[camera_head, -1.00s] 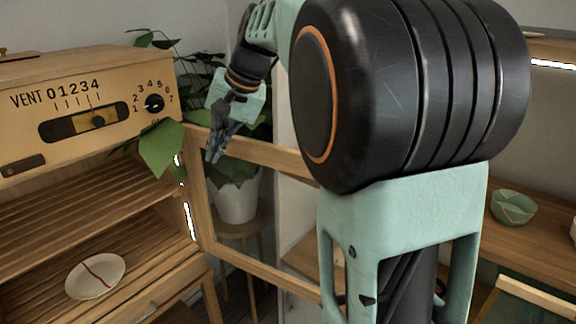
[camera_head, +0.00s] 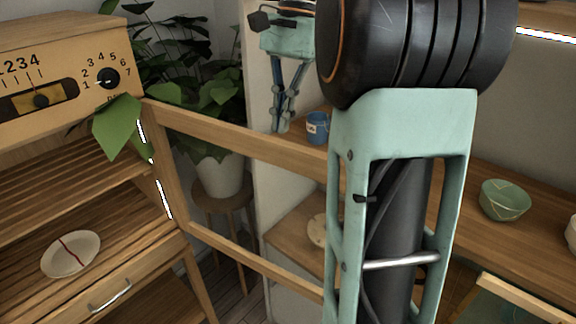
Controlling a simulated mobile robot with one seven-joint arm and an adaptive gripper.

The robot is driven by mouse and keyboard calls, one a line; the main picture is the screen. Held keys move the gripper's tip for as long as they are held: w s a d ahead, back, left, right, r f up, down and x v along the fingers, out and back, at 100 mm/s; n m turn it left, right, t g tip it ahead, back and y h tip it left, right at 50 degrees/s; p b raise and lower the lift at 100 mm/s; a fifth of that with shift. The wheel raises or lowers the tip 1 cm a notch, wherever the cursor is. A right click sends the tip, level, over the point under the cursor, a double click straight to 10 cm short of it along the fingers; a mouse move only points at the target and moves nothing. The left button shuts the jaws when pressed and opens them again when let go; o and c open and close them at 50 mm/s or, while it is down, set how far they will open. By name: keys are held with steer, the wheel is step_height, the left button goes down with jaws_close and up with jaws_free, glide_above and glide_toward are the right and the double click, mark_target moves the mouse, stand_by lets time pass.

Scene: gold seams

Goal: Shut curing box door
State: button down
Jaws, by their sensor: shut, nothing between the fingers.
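The curing box (camera_head: 60,108) stands at the left, with slatted shelves and a vent panel with a slider and a knob. Its wood-framed door (camera_head: 240,139) stands open, hinged at the box's right edge and reaching right until my arm hides its far end. A white bowl with a red seam (camera_head: 70,254) rests on the lower shelf inside. My gripper (camera_head: 279,128) points down, shut and empty, above and apparently behind the door's top rail. I cannot tell whether it touches the door.
A potted plant (camera_head: 216,170) stands on a stool behind the door, and one leaf overhangs the box's front edge. A blue mug (camera_head: 317,127) and a green bowl (camera_head: 504,200) stand on the wooden shelving at the right. A drawer handle (camera_head: 110,296) shows below the box shelf.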

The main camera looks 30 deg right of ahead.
mark_target(279, 170)
steer(key=x, duration=0.7)
steer(key=d+x, duration=0.1)
steer(key=x, duration=0.2)
steer(key=shift+s+a+f+b, duration=0.1)
steer(key=shift+s+f+b, duration=0.2)
steer(key=shift+s, duration=0.1)
steer(key=shift+r, duration=0.1)
steer(key=shift+a+m, duration=0.1)
steer(key=shift+m, duration=0.2)
